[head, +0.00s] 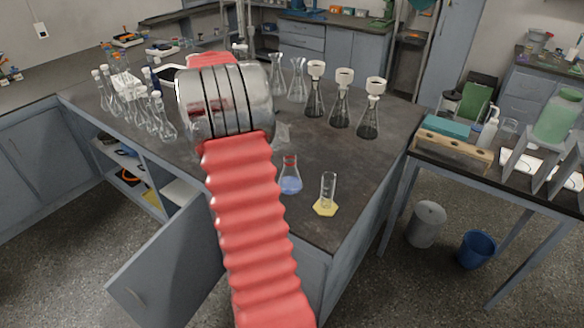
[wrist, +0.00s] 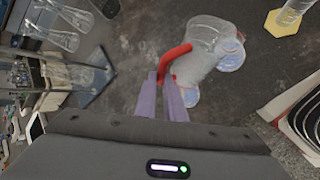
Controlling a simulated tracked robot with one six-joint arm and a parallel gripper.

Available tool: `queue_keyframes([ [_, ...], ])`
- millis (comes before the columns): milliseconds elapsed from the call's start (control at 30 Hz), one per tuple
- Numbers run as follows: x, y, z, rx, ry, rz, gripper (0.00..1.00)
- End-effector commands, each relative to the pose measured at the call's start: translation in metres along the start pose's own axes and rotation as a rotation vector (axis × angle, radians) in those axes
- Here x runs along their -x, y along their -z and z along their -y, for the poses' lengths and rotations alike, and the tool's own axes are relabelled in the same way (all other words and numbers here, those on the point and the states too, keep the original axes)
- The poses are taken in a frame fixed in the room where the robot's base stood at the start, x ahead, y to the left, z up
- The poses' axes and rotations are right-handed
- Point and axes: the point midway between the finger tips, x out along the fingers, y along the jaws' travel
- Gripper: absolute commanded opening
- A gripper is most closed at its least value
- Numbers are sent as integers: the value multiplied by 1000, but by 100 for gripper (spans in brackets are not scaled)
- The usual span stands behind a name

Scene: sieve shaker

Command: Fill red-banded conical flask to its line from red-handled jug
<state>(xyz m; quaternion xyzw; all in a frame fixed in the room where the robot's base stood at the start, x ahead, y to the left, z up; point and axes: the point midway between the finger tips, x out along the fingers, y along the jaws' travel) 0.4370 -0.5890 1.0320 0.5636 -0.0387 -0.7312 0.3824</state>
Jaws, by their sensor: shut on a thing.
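The red-handled jug (wrist: 200,66) is clear, and its red handle (wrist: 178,53) is between my gripper's fingers (wrist: 163,78) in the wrist view. My gripper is shut on that handle. In the head view a small clear part of the jug (head: 283,134) seems to show beside my arm, which hides my gripper. The red-banded conical flask (head: 290,178) stands on the dark bench with blue liquid in its lower part. In the wrist view, pale blue patches lie around the jug; I cannot tell clearly which belong to the jug or the flask.
A glass cylinder on a yellow base (head: 326,205) stands right of the flask, near the bench edge. Several flasks with white tops (head: 341,100) stand behind. More glassware (head: 160,120) is at the left. An open cabinet door (head: 165,265) hangs at the bench front.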

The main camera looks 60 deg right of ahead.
Motion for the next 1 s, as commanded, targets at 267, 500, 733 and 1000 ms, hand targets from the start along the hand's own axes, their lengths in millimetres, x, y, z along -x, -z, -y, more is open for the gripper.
queue_keyframes([
  [267, 2, 4, -6, 28, 23, 25, 0],
  [500, 5, 9, -14, 70, 60, 65, 0],
  [733, 6, 15, -19, 113, 98, 104, 0],
  [1000, 3, 23, -24, 164, 143, 152, 0],
])
